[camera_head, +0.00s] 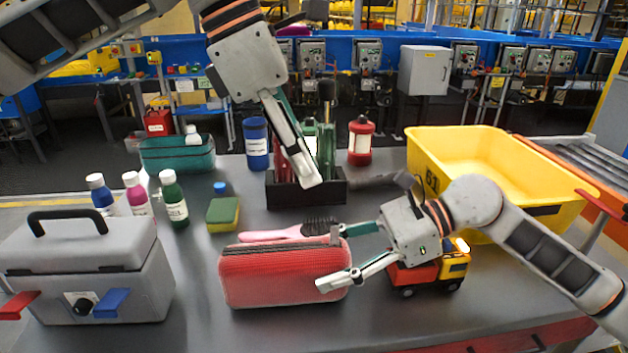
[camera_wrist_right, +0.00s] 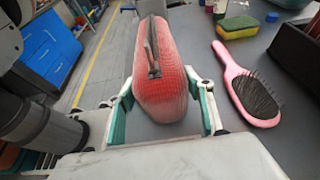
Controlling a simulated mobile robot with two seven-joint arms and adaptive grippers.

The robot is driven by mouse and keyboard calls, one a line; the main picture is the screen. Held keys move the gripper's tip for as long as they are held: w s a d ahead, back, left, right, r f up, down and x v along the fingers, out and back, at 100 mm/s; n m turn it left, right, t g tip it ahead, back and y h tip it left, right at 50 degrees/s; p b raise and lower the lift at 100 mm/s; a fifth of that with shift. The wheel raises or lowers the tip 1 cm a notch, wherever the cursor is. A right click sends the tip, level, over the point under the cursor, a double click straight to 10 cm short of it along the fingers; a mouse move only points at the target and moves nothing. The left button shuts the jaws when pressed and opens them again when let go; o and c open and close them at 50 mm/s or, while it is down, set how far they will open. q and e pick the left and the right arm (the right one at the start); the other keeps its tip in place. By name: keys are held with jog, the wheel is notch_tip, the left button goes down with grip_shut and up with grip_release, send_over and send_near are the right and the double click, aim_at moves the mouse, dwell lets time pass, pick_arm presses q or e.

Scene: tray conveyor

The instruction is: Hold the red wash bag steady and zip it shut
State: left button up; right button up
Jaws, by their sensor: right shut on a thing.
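The red wash bag (camera_head: 270,278) lies on the grey table in front of me, its long side across the head view. A dark zip runs along its top; in the right wrist view the bag (camera_wrist_right: 160,85) shows a dark pull on the zip. I cannot tell how far the zip is open. My right gripper (camera_head: 336,257) is shut on the bag's right end, one finger on each side. My left gripper (camera_head: 311,180) is in the air above and behind the bag, pointing down, apart from it. Its fingers overlap in the view, so their gap is unclear.
A pink hairbrush (camera_head: 275,233) lies right behind the bag. A toy truck (camera_head: 435,272) is beneath my right arm. A grey toolbox (camera_head: 90,265) stands left, a black organizer (camera_head: 325,190) behind, a yellow bin (camera_head: 480,160) back right. The table front is free.

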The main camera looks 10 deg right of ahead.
dwell(0.4)
jog(key=o, duration=1.5)
jog(key=shift+d, duration=0.1)
